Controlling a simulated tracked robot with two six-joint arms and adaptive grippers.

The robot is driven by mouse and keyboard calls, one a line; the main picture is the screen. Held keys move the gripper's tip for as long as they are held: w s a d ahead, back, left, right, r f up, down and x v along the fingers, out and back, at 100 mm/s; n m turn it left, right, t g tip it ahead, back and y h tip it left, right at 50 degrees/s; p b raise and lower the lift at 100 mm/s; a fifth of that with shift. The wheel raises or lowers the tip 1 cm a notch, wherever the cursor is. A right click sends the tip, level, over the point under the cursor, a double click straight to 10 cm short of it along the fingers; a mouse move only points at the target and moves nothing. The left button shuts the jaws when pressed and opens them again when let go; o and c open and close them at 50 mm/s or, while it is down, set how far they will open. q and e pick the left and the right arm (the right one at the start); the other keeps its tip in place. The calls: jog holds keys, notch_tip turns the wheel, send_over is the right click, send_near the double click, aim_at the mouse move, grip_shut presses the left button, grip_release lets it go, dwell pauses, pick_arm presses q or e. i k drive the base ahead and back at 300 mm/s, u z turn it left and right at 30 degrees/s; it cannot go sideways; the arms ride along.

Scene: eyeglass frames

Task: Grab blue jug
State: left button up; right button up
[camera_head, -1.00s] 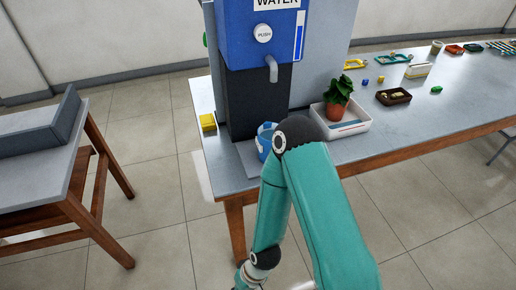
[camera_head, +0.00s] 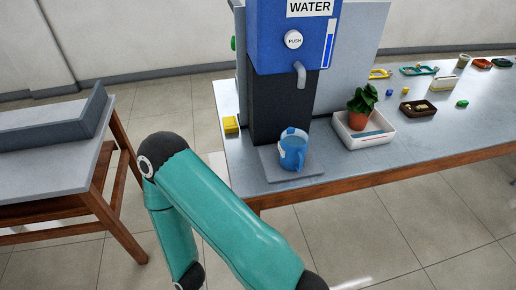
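The blue jug (camera_head: 291,152) stands upright on the grey plate (camera_head: 272,172) under the spout of the water dispenser (camera_head: 291,40). It has a lighter band near the top, and its handle faces toward me. No gripper touches the jug. One of my teal arms shows in the lower left, with its elbow raised and its far end running out at the bottom edge. I cannot tell for sure which arm it is. Neither gripper is in view.
A white tray (camera_head: 386,139) with a potted plant (camera_head: 362,104) stands right of the jug. A yellow sponge-like block (camera_head: 230,125) lies left of the dispenser. Several small items lie farther right. Another wooden-legged table (camera_head: 50,170) stands at left, with a floor gap between.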

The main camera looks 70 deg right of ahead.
aim_at(292, 144)
jog(key=z, duration=0.05)
jog(key=k, duration=1.8)
jog(key=z, duration=0.85)
jog(key=i, duration=0.8)
